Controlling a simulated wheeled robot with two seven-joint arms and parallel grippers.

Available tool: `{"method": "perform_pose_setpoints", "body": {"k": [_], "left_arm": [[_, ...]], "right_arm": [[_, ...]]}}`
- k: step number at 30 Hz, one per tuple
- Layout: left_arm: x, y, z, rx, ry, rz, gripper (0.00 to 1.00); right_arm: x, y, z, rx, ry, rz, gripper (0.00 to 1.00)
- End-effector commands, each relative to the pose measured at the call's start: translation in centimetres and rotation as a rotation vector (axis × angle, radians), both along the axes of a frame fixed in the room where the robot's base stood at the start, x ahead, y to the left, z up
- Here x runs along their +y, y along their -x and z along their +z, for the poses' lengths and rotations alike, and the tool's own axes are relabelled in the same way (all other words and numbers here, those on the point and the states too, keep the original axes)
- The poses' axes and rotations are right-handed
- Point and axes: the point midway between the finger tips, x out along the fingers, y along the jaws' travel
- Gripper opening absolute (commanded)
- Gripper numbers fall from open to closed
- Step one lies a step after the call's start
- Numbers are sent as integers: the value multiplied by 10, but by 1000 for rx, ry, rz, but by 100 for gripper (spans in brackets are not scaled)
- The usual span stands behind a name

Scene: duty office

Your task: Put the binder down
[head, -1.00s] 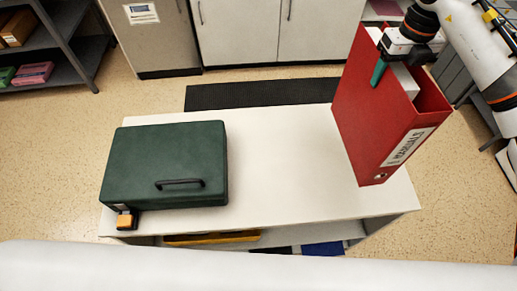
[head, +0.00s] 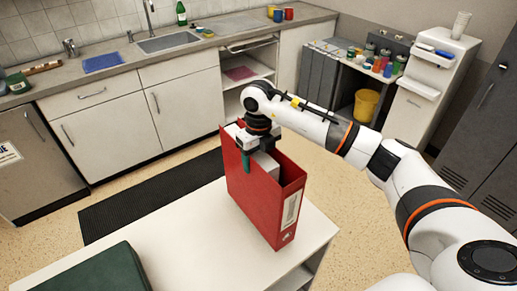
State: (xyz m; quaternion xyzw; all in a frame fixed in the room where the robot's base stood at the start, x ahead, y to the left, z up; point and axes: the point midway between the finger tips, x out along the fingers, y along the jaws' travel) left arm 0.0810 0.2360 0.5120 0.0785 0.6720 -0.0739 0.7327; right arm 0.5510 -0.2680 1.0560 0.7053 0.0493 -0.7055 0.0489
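The binder (head: 252,203) is a red, open-topped upright file with a white label on its narrow side. It stands upright over the right end of the white-topped table (head: 190,235). I cannot tell whether its base touches the top or hangs just above it. My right gripper (head: 247,148) reaches in from the right and is at the binder's upper edge, with a teal finger against the near red face. It looks shut on that wall; the other finger is hidden. White paper shows inside the binder. My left gripper is not in view.
A dark green case (head: 100,272) lies on the table's left part, with bare top between it and the binder. Behind are a dark floor mat (head: 140,200) and a counter with a sink (head: 175,40).

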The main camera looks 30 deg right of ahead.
Motion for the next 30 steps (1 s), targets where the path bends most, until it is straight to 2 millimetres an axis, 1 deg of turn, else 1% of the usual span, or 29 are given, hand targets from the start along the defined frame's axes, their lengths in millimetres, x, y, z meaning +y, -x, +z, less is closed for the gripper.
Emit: {"method": "perform_pose_setpoints", "body": {"k": [1,4,6,16,17,18,21,30], "left_arm": [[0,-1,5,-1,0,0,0],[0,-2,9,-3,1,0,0],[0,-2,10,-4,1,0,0],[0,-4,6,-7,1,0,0],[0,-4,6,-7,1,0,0],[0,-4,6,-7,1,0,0],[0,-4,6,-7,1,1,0],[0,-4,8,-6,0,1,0]], "right_arm": [[0,0,-3,-1,-2,0,0],[1,0,-16,-1,-2,1,0],[0,-1,-20,-3,0,1,0],[0,-1,-25,-5,-1,1,0],[0,0,-27,0,1,1,67],[0,0,-26,0,1,1,74],[0,0,-26,1,1,1,88],[0,0,-24,1,1,1,88]]}}
